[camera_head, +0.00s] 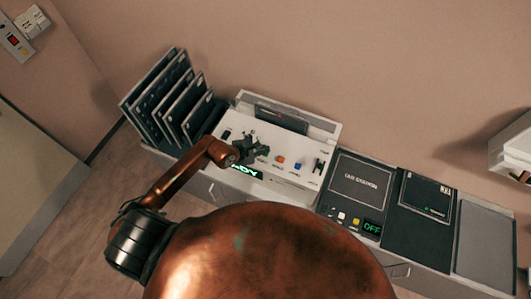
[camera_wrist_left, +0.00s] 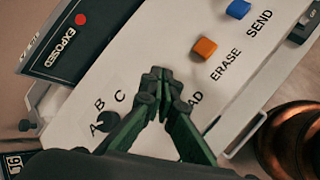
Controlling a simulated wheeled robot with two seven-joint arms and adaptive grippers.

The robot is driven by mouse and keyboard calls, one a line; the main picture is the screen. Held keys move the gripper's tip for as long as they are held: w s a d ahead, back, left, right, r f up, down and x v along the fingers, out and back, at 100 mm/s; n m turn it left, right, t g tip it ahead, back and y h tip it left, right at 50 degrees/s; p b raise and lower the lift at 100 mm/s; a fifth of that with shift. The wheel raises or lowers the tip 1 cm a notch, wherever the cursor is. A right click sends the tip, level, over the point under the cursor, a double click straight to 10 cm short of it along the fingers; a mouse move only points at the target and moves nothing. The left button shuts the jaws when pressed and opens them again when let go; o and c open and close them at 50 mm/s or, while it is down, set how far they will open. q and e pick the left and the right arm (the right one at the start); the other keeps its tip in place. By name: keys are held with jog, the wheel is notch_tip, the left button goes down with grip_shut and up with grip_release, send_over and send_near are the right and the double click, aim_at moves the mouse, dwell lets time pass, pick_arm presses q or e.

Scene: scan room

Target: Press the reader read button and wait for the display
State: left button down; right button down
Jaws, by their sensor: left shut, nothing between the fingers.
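The white reader (camera_head: 308,130) sits on the counter in the head view, and its panel (camera_wrist_left: 150,45) fills much of the left wrist view. My left gripper (camera_head: 252,150) is over the panel's left part. In the wrist view its dark green fingers (camera_wrist_left: 160,76) are shut together and empty, with tips over the spot beside the partly covered label ending in "AD". The read button is hidden behind them; I cannot tell whether they touch it. The orange ERASE button (camera_head: 280,159) and blue SEND button (camera_head: 298,165) show. The green-lit display (camera_head: 245,171) is partly hidden by my arm.
A rack of dark plates (camera_head: 172,98) stands left of the reader. A dark panel (camera_head: 361,181) with an "OFF" display (camera_head: 371,229) lies to its right, then a dark plate (camera_head: 428,197) and a bare grey surface (camera_head: 484,241). A wall box (camera_head: 512,146) juts out at far right.

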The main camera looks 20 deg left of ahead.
pick_arm(q)
jog(key=shift+f, duration=0.1)
dwell(0.7)
jog(key=shift+f+b, duration=0.3)
jog(key=shift+b, duration=0.1)
jog(key=shift+f+b, duration=0.5)
jog(key=shift+f, duration=0.05)
dwell(0.7)
jog(key=shift+r, duration=0.1)
jog(key=shift+r+p, duration=0.65)
jog(key=shift+r, duration=0.2)
jog(key=shift+r+p, duration=1.7)
jog(key=shift+r, duration=0.85)
